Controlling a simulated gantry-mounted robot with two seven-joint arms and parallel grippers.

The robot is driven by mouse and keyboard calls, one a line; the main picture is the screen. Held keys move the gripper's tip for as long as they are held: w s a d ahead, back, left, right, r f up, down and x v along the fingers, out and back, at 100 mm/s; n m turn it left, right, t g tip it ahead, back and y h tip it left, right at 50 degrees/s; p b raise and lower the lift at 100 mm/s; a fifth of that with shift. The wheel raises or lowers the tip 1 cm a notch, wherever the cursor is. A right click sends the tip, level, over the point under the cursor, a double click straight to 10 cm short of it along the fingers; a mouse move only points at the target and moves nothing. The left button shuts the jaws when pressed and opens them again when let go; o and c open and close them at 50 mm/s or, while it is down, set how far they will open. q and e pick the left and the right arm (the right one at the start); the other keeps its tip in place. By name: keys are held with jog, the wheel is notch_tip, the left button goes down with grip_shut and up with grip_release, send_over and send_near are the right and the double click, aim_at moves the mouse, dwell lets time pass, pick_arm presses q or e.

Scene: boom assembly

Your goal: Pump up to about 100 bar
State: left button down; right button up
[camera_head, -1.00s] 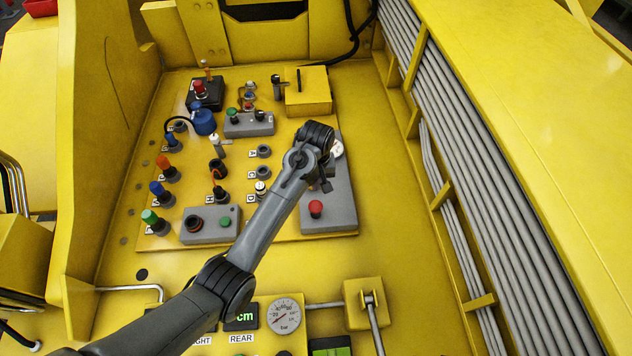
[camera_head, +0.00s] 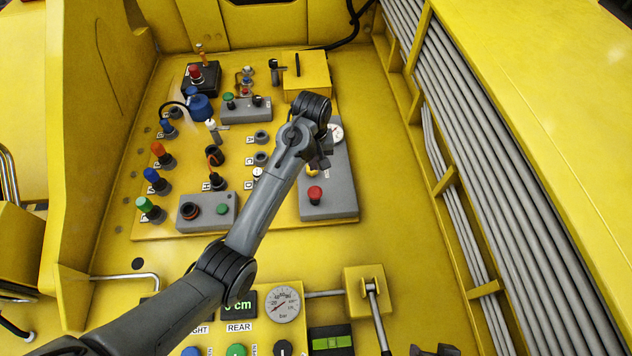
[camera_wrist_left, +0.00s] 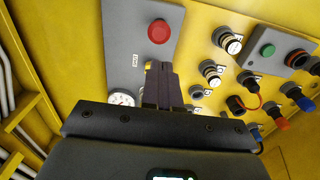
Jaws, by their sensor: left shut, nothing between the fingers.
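The round bar gauge (camera_head: 282,304) is at the bottom middle of the head view. Its needle points to the lower left, near the low end of the scale; the exact value is too small to read. A yellow block with a grey lever (camera_head: 376,318) stands right of it, the lever running down out of the picture. My left gripper (camera_head: 325,161) is shut and empty over the grey box (camera_head: 342,196) with the red button (camera_head: 315,193). In the left wrist view its closed fingers (camera_wrist_left: 161,80) are in front of that box. A dark shape (camera_head: 436,350) at the bottom edge may be my right gripper.
Several knobs and switches cover the yellow panel left of my arm. A small white dial (camera_head: 337,133) is on the grey box by the gripper. A display (camera_head: 238,304) is left of the gauge. Grey pipes (camera_head: 480,165) run along the right; the yellow floor before them is clear.

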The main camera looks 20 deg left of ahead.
aim_at(314, 191)
pick_arm(q)
jog(key=shift+r, duration=0.25)
pick_arm(e)
jog(key=shift+f, duration=0.35)
jog(key=shift+d, duration=0.1)
pick_arm(q)
notch_tip(314, 191, down, 14)
jog(key=shift+r+p, duration=0.1)
jog(key=shift+p, duration=1.05)
jog(key=shift+w, duration=0.1)
pick_arm(e)
notch_tip(314, 191, up, 2)
jog(key=shift+r, duration=0.2)
